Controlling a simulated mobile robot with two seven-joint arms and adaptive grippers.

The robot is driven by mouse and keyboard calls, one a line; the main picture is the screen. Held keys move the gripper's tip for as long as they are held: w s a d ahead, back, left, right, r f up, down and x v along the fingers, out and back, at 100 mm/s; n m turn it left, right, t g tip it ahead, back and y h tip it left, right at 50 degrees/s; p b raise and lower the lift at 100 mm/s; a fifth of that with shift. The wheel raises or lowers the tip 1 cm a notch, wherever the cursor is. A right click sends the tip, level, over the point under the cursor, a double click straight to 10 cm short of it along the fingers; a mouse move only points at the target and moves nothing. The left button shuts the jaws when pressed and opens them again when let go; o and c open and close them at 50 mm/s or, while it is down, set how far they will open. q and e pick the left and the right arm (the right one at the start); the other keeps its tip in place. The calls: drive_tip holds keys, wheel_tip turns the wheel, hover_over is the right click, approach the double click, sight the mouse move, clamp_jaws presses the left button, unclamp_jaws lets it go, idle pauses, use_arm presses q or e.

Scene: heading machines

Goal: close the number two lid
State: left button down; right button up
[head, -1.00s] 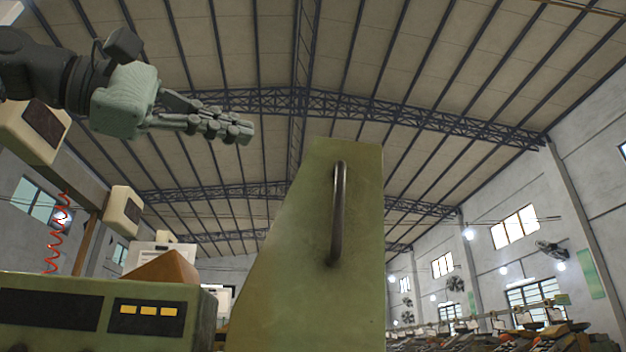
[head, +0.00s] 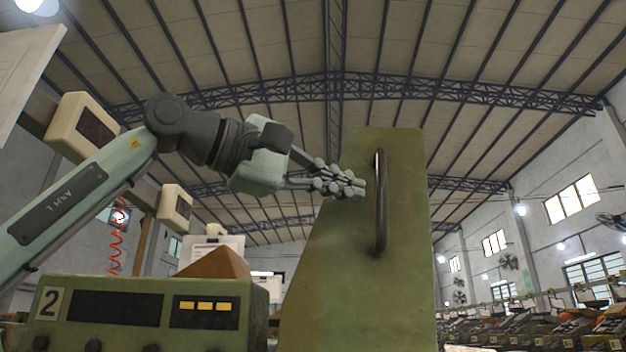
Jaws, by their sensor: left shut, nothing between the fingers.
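The number two lid (head: 355,260) is a tall green panel that stands raised, with its broad face toward me. A dark vertical bar handle (head: 381,205) is fixed on its upper right part. A green control box (head: 140,318) marked with a "2" is at the lower left, beside the lid. My left gripper (head: 352,186) is shut and empty. Its fingertips point right, in front of the lid's upper left part and just left of the handle. I cannot tell whether they touch the lid. My right gripper is not in view.
Two beige boxes (head: 82,126) hang on a beam at the left, and a red coiled cable (head: 114,240) hangs below. A brown wedge-shaped object (head: 216,263) is on the control box. Rows of machines (head: 560,325) stand far off at the right. The space right of the lid looks open.

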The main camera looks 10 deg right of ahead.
use_arm(q)
drive_tip(key=shift+s+d, duration=0.25)
drive_tip(key=shift+d, duration=0.25)
drive_tip(key=shift+d+f, duration=0.1)
drive_tip(key=shift+d, duration=0.05)
